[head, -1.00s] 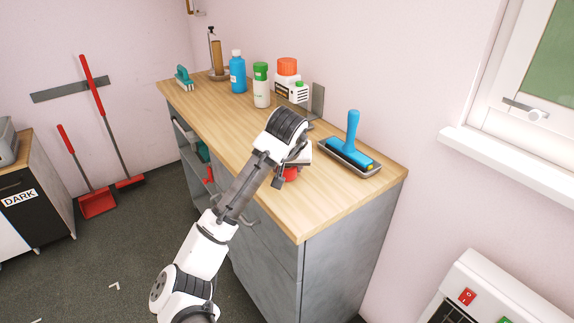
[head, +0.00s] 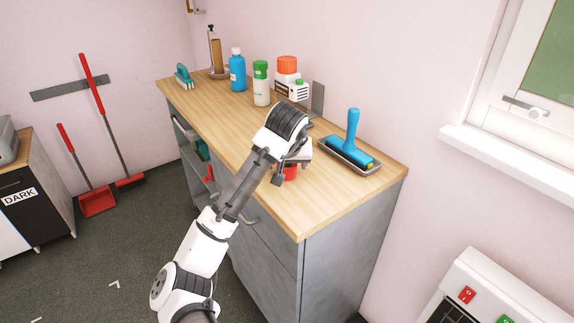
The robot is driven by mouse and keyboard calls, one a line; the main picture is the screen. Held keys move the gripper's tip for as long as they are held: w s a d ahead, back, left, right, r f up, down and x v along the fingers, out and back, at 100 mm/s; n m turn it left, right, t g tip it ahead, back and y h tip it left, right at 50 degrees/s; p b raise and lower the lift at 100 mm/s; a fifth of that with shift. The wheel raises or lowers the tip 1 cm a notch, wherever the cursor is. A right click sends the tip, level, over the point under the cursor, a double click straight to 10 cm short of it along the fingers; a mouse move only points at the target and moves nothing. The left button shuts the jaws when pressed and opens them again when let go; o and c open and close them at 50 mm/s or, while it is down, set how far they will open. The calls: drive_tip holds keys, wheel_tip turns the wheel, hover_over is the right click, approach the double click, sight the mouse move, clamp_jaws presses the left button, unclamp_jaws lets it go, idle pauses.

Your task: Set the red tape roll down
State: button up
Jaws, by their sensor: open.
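The red tape roll (head: 291,172) is on the wooden countertop (head: 320,205), under and beside my gripper (head: 283,175). Only part of its red side shows; my arm and gripper hide the rest. My gripper is open and points down at the roll. One dark finger hangs at the roll's left side. I cannot tell from this view whether the fingers touch it.
A blue-handled roller in a tray (head: 352,150) lies to the right. A green-capped bottle (head: 261,85), a blue bottle (head: 237,72) and an orange-lidded jar (head: 287,68) stand behind. The front right of the countertop is bare.

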drive_tip(key=v, duration=1.1)
